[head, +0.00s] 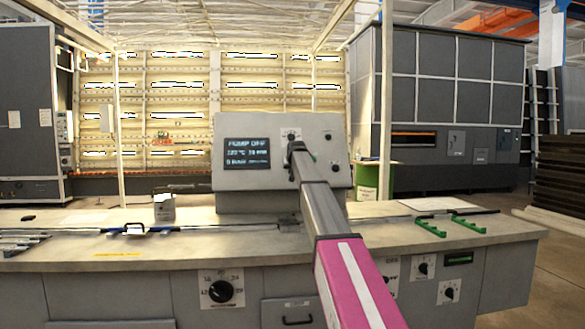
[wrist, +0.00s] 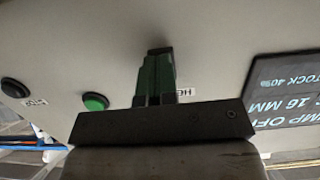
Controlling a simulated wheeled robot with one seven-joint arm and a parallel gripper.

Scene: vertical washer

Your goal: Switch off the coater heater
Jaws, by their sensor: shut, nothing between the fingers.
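The coater's grey sloped control panel (head: 230,122) stands on the long bench, with a dark display (head: 247,152) whose top line reads "PUMP OFF". In the wrist view the panel face (wrist: 225,50) appears upside down, with part of the display (wrist: 287,90) at right. My gripper (head: 295,148) is at the panel's upper middle. In the wrist view its green fingers (wrist: 160,58) are together, with nothing seen between them, close to the panel. A partly covered label (wrist: 186,92) beginning "HE" is beside them. The heater control itself is hidden or cannot be told from the dark fingertip area.
A green button (wrist: 95,102) and a black button (wrist: 14,88) are left of the fingers in the wrist view. The bench (head: 130,255) carries green handles (head: 430,227) at right, a small box (head: 164,207) at left, and knobs (head: 221,291) on its front.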

